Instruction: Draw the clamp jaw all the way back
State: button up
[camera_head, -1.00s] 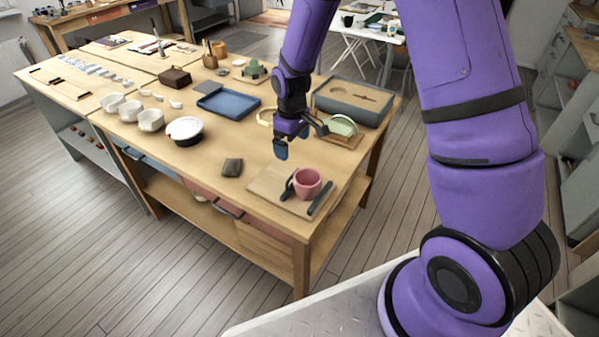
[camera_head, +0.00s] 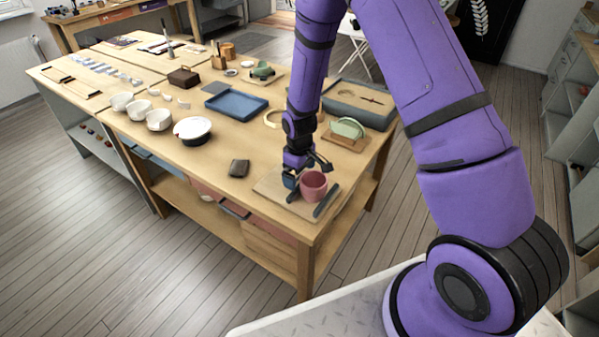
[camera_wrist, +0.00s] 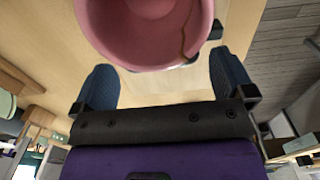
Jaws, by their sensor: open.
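A pink cup (camera_head: 313,184) stands upright on a light wooden board (camera_head: 272,187) near the table's front corner. A dark clamp bar (camera_head: 326,201) lies along its right side. Another dark clamp piece (camera_head: 292,197) shows at its left, mostly hidden by my gripper (camera_head: 291,181). My gripper is open, pointing down low over the board beside the cup's left side. In the wrist view my two blue fingertips (camera_wrist: 163,85) are wide apart over the board, with no object seen between them. The cup (camera_wrist: 140,35) fills the top there, with a brown line down its inside.
A dark folded block (camera_head: 239,168) lies left of the board. White bowls (camera_head: 193,130) and a blue tray (camera_head: 235,104) stand farther back. A green item on a small wooden board (camera_head: 347,128) and a grey box (camera_head: 360,103) stand behind.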

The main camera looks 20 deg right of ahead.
jog(key=c, duration=1.1)
jog(key=w+a, duration=0.2)
jog(key=w, duration=0.1)
jog(key=w+a, duration=0.2)
jog(key=w, duration=0.1)
jog(key=w+a, duration=0.3)
jog(key=shift+w, duration=0.2)
jog(key=shift+r, duration=0.1)
jog(key=o, duration=1.1)
jog(key=shift+w, duration=0.1)
notch_tip(320, 180, up, 11)
